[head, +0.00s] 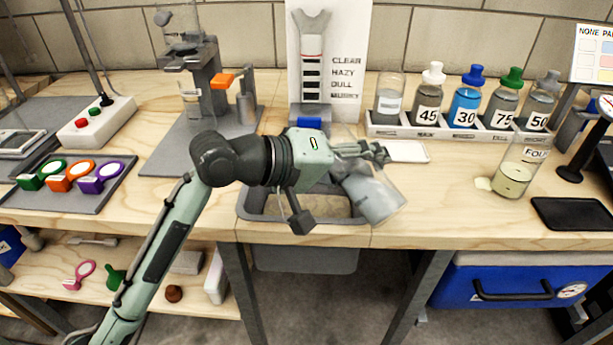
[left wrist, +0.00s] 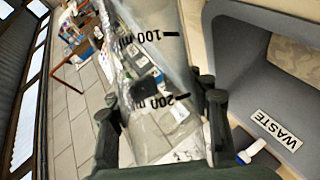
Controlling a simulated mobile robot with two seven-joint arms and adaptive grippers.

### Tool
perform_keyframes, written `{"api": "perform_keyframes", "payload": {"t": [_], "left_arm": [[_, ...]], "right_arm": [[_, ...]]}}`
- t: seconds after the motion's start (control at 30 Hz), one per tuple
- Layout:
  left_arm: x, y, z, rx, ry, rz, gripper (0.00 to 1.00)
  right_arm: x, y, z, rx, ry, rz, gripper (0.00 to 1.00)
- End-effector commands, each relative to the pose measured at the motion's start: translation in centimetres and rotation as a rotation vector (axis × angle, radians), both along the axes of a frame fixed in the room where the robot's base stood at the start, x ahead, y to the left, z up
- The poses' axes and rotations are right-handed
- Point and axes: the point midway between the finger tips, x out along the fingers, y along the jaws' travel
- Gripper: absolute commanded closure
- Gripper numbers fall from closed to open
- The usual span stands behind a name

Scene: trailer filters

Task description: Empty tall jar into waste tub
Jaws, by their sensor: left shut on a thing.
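My left gripper (head: 368,158) is shut on a clear tall jar (head: 374,196). The jar is tilted over the right end of the grey waste tub (head: 270,219), which is set into the table. In the left wrist view the jar (left wrist: 150,75) has 100 ml and 200 ml marks, and its wall looks transparent. The left gripper's fingers (left wrist: 160,120) are on either side of it. The tub also shows there with its WASTE label (left wrist: 277,130). I cannot tell whether any liquid is left in the jar. My right gripper is not in view.
A rack (head: 440,130) of numbered bottles stands behind on the right. A jar with pale liquid (head: 513,172) and a black pad (head: 572,214) are farther right. A grey stand (head: 205,125) is at the back left. The front table between tub and pad is clear.

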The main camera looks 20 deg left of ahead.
Motion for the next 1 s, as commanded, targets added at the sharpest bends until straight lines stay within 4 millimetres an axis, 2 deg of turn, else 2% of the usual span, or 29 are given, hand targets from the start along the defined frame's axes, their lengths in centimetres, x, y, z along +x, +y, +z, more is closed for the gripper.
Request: {"api": "perform_keyframes", "payload": {"t": [1.0], "left_arm": [[-0.03, -0.09, -0.20, -0.122, 0.065, 0.001, 1.00]], "right_arm": [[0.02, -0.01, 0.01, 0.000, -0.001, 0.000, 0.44]]}}
